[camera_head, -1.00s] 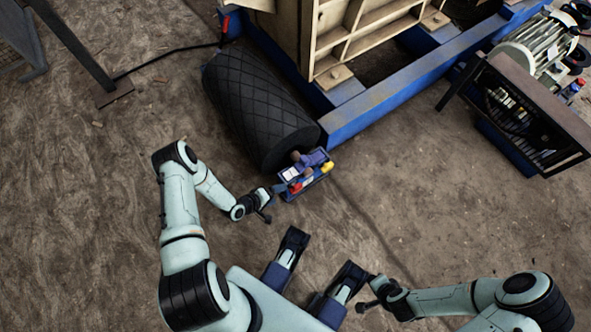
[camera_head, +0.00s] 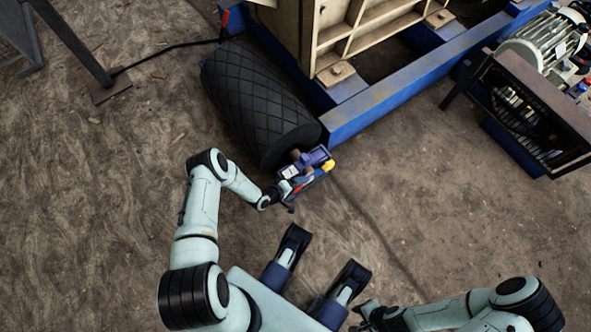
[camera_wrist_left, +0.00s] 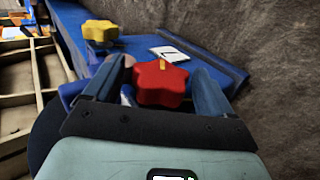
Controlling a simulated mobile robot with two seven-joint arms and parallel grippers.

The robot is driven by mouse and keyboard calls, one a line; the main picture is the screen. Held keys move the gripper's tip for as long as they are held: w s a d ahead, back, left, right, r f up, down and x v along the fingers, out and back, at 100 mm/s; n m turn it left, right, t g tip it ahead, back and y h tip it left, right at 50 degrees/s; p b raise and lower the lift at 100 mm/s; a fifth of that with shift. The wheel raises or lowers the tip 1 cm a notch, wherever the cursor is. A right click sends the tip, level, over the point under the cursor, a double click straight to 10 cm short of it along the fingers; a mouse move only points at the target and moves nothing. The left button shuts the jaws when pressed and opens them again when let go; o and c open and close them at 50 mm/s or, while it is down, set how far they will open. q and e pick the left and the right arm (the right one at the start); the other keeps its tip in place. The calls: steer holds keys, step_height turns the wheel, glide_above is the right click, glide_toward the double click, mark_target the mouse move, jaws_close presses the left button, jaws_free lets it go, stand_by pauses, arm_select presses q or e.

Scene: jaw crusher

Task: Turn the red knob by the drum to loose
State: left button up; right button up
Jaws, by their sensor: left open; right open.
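The red knob (camera_wrist_left: 160,84) shows in the left wrist view as a lobed knob with a yellow mark on top. It sits on the blue bracket (camera_wrist_left: 215,62) by the black drum (camera_head: 255,100). My left gripper (camera_wrist_left: 160,75) is open, with one finger on each side of the red knob. I cannot tell whether the fingers touch it. In the head view my left gripper (camera_head: 291,192) is at the bracket and mostly hides the red knob. My right gripper (camera_head: 362,318) is open, low in the head view, away from the bracket.
A yellow knob (camera_wrist_left: 100,31) sits further along the bracket, and also shows in the head view (camera_head: 328,165). A white label (camera_wrist_left: 169,54) lies behind the red knob. The blue frame beam (camera_head: 400,88) runs behind the bracket.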

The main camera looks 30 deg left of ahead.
arm_select(q)
steer(key=c, duration=1)
steer(key=shift+o, duration=0.2)
steer(key=shift+s+a+f+t, duration=0.1)
steer(key=shift+t, duration=0.8)
steer(key=shift+t+h, duration=0.6)
steer(key=shift+t, duration=0.3)
steer(key=o, duration=1)
steer(key=shift+c, duration=0.2)
steer(key=p+v, duration=0.3)
steer(key=v, duration=1)
steer(key=shift+p, duration=0.3)
arm_select(e)
steer(key=w+r+t, duration=0.2)
steer(key=w+r, duration=0.2)
steer(key=w, duration=0.3)
steer(key=shift+a, duration=0.45)
